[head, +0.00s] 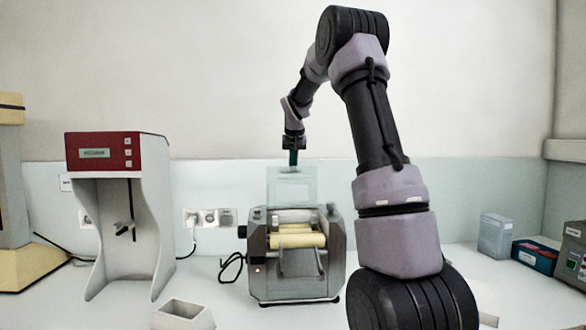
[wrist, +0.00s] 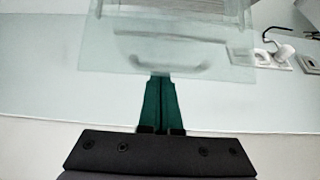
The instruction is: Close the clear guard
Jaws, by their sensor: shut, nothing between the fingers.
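The mill has pale yellow rollers (head: 297,240) that lie uncovered in front of the guard. My gripper (head: 293,158) is above the guard's top edge, with its green fingers pointing down. In the wrist view the shut green fingers (wrist: 160,82) reach the edge of the clear guard (wrist: 185,25), and nothing is between them. I cannot tell whether the fingertips touch the guard or are just behind it.
A red and grey mixer-like machine (head: 103,153) stands left of the mill. Wall sockets (head: 210,218) and a cable are behind. A small open container (head: 183,315) sits in front at the left.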

